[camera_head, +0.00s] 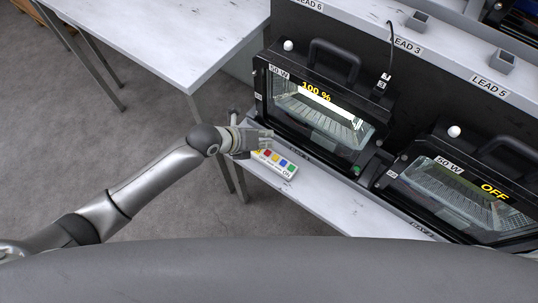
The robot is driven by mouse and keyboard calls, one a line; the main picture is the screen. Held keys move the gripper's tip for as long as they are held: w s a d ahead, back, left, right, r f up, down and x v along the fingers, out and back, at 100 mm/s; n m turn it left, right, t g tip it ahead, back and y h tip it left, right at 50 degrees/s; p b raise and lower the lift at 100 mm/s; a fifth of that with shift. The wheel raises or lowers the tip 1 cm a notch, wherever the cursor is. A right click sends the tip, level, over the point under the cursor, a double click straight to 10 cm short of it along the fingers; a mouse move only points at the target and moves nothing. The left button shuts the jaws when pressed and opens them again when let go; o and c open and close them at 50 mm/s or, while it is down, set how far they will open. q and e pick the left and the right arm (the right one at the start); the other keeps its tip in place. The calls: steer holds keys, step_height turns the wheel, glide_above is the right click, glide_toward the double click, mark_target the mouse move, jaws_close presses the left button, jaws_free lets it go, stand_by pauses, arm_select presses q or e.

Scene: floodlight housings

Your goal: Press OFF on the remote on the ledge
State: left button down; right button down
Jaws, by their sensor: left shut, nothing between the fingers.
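The white remote (276,167) lies on the narrow pale ledge (330,206) in front of the left floodlight. It has several coloured buttons, with red, yellow, blue and green among them; its small print is too small to read surely. My left gripper (268,140) is shut and empty, at the remote's upper left end and partly covering that end. I cannot tell whether its fingertips touch the remote. The left floodlight (347,141) is lit and reads "100 %". The right floodlight (457,186) reads "OFF". My right gripper is out of view.
Both black floodlight housings stand close behind the ledge, with carry handles and labels. A white table (165,35) is at the upper left. Grey floor is open at the left.

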mark_target(268, 153)
arm_select(q)
steer(key=shift+d+f, duration=0.1)
steer(key=shift+f, duration=0.6)
steer(key=shift+f+b, duration=0.25)
steer(key=shift+b, duration=0.1)
steer(key=shift+w+a+f, duration=0.1)
steer(key=shift+a+f, duration=0.05)
steer(key=shift+a, duration=0.1)
steer(key=shift+d, duration=0.1)
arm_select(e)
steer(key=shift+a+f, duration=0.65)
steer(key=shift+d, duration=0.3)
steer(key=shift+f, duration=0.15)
arm_select(q)
steer(key=shift+f+b, duration=0.35)
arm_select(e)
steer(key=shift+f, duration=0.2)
